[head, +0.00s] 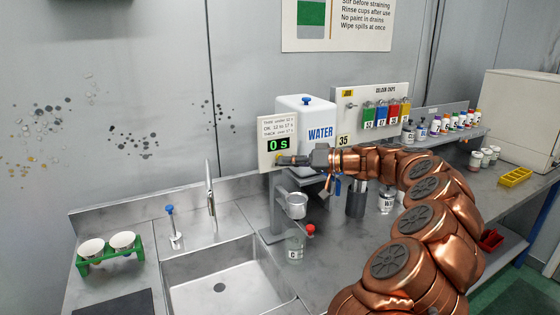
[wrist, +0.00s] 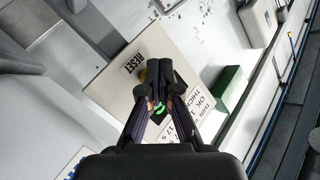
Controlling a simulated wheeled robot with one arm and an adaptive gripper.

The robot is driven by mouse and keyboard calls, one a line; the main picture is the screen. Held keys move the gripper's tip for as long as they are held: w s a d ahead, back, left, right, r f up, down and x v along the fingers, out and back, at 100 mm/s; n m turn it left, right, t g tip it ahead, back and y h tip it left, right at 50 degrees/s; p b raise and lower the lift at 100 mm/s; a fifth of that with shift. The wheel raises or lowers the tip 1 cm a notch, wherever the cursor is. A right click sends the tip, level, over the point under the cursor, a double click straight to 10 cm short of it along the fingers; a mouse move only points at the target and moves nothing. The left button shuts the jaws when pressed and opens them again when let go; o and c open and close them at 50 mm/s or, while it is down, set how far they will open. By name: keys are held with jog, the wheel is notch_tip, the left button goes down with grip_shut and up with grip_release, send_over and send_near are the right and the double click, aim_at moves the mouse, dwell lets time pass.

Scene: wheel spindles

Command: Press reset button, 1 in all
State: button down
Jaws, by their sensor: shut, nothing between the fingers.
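The timer panel (head: 265,130) is a pale board with a green "0 s" display (head: 278,146), beside the white water tank. In the wrist view the panel (wrist: 152,37) fills the middle, with the printed word RESET. A yellow reset button (wrist: 141,77) shows partly beside my fingertips, below that word. My gripper (head: 283,160) is shut and empty, its tips at the panel's lower part just under the display. In the wrist view the fingers (wrist: 159,72) cover part of the button and most of the display. I cannot tell whether they touch the button.
The white water tank (head: 320,113) stands just behind my wrist. Below is a grey stand with a metal cup (head: 296,205) and a clear cup (head: 295,245). A sink (head: 218,285) with a tap (head: 210,190) lies to the left. A green cup rack (head: 110,252) stands further left.

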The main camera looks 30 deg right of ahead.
jog(key=shift+s+b, duration=0.4)
jog(key=shift+s, duration=0.15)
jog(key=shift+s, duration=0.15)
jog(key=shift+s+a+b, duration=0.15)
jog(key=shift+s+b, duration=0.8)
jog(key=shift+s, duration=0.25)
jog(key=shift+s+a+b, duration=0.1)
jog(key=shift+s+b, duration=0.85)
jog(key=shift+s, duration=0.2)
